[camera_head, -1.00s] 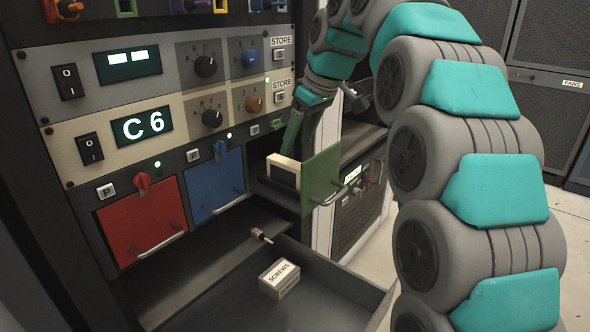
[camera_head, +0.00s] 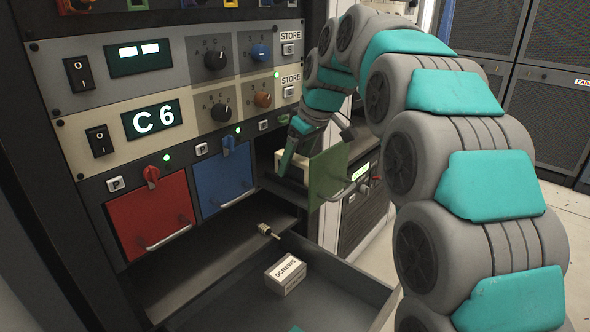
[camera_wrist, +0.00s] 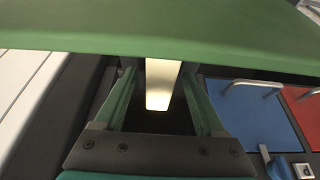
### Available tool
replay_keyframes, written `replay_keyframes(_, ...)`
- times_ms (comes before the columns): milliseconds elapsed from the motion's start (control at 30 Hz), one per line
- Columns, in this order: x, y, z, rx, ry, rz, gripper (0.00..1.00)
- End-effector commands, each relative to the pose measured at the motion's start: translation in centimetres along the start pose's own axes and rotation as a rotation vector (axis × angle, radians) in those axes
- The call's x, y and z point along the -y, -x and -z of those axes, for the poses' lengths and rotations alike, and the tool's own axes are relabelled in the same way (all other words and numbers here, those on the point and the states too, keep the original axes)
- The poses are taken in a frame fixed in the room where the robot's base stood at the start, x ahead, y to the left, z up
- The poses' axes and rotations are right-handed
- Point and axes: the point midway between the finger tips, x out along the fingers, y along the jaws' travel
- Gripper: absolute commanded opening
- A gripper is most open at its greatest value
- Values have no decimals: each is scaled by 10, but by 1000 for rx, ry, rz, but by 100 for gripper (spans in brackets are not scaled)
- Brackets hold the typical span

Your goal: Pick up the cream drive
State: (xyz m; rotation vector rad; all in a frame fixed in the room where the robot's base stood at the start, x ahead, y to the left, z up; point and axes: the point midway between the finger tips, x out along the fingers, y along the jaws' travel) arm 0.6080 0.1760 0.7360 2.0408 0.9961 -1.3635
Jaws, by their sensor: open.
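The cream drive (camera_head: 291,167) sits upright in the pulled-out drawer behind its green front panel (camera_head: 328,178). In the head view my gripper (camera_head: 284,168) points down at the drive and partly hides it. In the wrist view the drive is a pale block (camera_wrist: 160,82) between the two green fingers of my gripper (camera_wrist: 160,85). The fingers are apart, with a dark gap on each side of the drive. The green panel (camera_wrist: 160,35) crosses the top of the wrist view.
A red drawer (camera_head: 150,217) and a blue drawer (camera_head: 222,180) are shut on the left. Below, an open dark drawer (camera_head: 340,290) holds a screws box (camera_head: 285,273), with a small pale-ended part (camera_head: 268,231) near its back edge.

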Motion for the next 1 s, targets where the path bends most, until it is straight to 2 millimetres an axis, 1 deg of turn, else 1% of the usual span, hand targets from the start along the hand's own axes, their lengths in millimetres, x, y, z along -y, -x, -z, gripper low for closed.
replay_keyframes(767,0,-5,-2,0,0,0,72)
replay_keyframes(867,0,-5,-2,0,0,0,64)
replay_keyframes(1000,0,-5,-2,0,0,0,48)
